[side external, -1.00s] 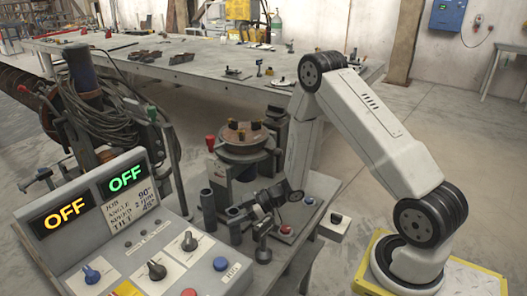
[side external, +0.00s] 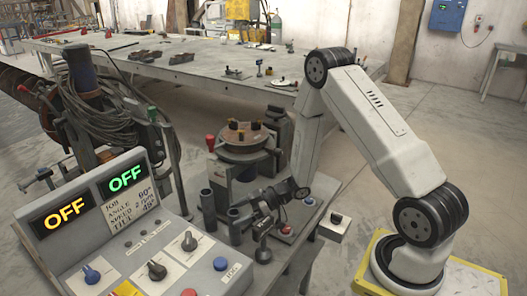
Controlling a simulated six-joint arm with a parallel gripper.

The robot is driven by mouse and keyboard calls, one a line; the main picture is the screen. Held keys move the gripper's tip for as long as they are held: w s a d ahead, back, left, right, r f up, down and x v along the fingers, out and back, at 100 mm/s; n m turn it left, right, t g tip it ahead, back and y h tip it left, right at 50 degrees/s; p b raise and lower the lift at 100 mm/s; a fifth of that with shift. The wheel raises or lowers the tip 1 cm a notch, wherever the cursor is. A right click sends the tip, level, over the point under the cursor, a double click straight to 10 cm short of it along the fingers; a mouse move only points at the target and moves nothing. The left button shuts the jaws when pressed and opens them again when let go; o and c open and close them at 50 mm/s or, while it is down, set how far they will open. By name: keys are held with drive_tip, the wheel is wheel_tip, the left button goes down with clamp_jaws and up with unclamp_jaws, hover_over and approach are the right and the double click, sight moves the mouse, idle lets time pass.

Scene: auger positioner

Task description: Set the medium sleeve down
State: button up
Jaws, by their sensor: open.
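Several dark grey upright cylinders stand in a row at the front of the small bench. The middle one, apparently the medium sleeve (side external: 234,230), stands upright between a left cylinder (side external: 207,206) and a shorter right one (side external: 263,252). My gripper (side external: 246,216) reaches in low from the right, with its open fingers close to the upper part of the middle sleeve. I cannot tell whether a finger touches it. The sleeve's base is partly hidden by the control panel.
The sloped control panel (side external: 150,225) with two OFF displays is at the front left. A red button box (side external: 286,232) sits on the bench to the right.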

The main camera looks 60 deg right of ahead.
wheel_tip(320, 180, up, 8)
drive_tip(key=shift+s+d+f, duration=0.25)
drive_tip(key=shift+s+d, duration=0.15)
idle(0.3)
idle(0.5)
drive_tip(key=s+a+r+m+g+h, duration=0.1)
drive_tip(key=s+r+m+g+h, duration=0.1)
drive_tip(key=s, duration=0.4)
drive_tip(key=s+a+r+m+g+h, duration=0.1)
drive_tip(key=s+a+m+g+h, duration=0.1)
drive_tip(key=s+m+g+h, duration=0.2)
drive_tip(key=s+m+h, duration=0.3)
drive_tip(key=shift+a+r+g, duration=0.25)
drive_tip(key=shift+r+g, duration=0.15)
